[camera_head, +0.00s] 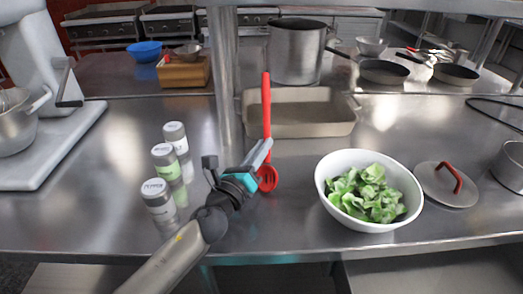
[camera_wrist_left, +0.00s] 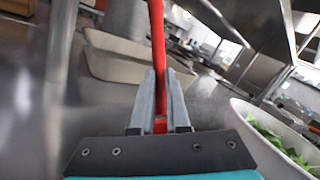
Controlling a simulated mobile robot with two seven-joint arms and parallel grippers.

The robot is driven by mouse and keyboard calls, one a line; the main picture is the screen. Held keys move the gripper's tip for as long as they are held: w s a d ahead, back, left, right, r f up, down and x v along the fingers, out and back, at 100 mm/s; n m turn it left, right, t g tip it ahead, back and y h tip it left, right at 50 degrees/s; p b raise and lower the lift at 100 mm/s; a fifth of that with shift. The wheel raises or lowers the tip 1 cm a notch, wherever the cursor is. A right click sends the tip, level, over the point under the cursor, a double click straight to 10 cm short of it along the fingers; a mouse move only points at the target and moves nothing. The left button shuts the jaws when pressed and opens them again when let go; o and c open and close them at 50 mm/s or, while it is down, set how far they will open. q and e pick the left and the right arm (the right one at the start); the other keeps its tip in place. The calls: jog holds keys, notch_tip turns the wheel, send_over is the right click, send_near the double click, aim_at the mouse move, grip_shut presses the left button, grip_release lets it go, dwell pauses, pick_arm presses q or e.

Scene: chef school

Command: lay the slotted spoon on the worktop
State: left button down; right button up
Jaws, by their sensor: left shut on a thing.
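The red slotted spoon (camera_head: 266,105) is held upright in the head view, its handle pointing up and its slotted head low. My left gripper (camera_head: 262,153) is shut on the spoon's handle just above the slotted head. In the left wrist view the red spoon (camera_wrist_left: 158,50) runs up between the two grey fingers of my left gripper (camera_wrist_left: 160,100). The steel worktop (camera_head: 290,215) lies under it. I cannot tell whether the slotted head touches the worktop. My right gripper is not in view.
A white bowl of lettuce (camera_head: 333,192) stands to the right, a beige baking pan (camera_head: 300,128) behind the spoon. Several spice jars (camera_head: 165,162) stand to the left. A lid (camera_head: 440,192) lies right of the bowl. Bare worktop shows between the gripper and bowl.

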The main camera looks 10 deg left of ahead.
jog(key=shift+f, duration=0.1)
pick_arm(q)
jog(key=c, duration=0.9)
grip_release()
jog(key=shift+f, duration=0.1)
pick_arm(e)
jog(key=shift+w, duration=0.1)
pick_arm(q)
jog(key=shift+r, duration=0.2)
jog(key=b+v, duration=0.1)
jog(key=v, duration=0.9)
jog(key=shift+s+a+f, duration=0.1)
jog(key=shift+f, duration=0.05)
jog(key=shift+s+a+b, duration=0.15)
jog(key=shift+s+b, duration=0.25)
jog(key=shift+s, duration=0.45)
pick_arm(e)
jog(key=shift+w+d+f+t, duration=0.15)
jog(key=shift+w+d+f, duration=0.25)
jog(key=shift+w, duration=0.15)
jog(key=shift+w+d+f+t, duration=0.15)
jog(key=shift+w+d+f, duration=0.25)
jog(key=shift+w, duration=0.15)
